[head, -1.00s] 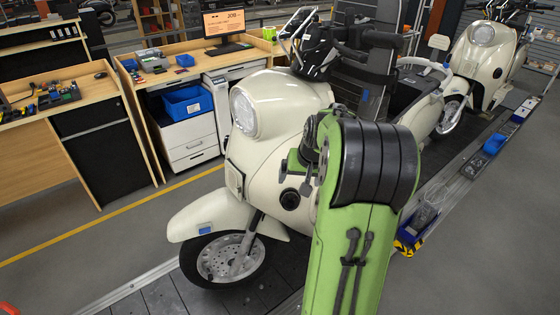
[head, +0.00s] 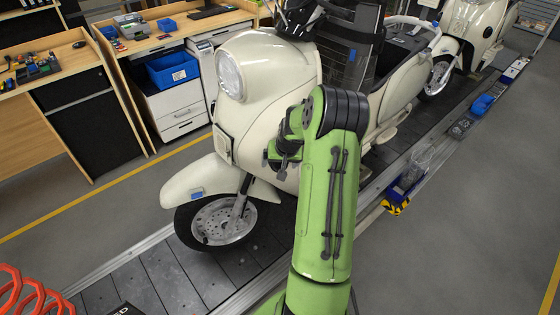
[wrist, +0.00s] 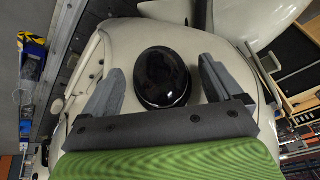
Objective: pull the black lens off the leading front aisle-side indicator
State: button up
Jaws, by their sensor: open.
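The leading cream scooter (head: 262,65) stands upright on the slat conveyor. In the wrist view, the black lens (wrist: 163,78) is a glossy round dome on the scooter's cream front panel (wrist: 205,45). My gripper (wrist: 161,66) is open, with one grey finger on each side of the lens and a visible gap to both. In the head view, my gripper (head: 275,164) is at the scooter's front, behind the front wheel (head: 225,222). There the lens is hidden or cannot be told from the dark fingers. I cannot tell how deep the fingers reach past the lens.
A second cream scooter (head: 468,30) stands farther back on the conveyor (head: 150,283). A blue bin (head: 408,182) sits by the conveyor's right edge. A wooden workbench (head: 120,52) stands at the left. The grey floor on the right is clear.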

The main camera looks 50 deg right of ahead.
jog(key=shift+s, duration=0.1)
jog(key=c, duration=1.1)
jog(key=o, duration=0.4)
jog(key=shift+c, duration=0.2)
jog(key=c, duration=0.3)
jog(key=shift+c, duration=0.2)
jog(key=shift+s+a, duration=0.1)
jog(key=shift+s+a, duration=0.2)
jog(key=shift+s, duration=0.05)
jog(key=shift+s+a+r+b, duration=0.1)
jog(key=shift+s+a+b, duration=0.65)
jog(key=shift+s, duration=0.05)
jog(key=shift+s+a+b, duration=0.4)
jog(key=shift+s+a, duration=0.25)
jog(key=shift+s, duration=0.05)
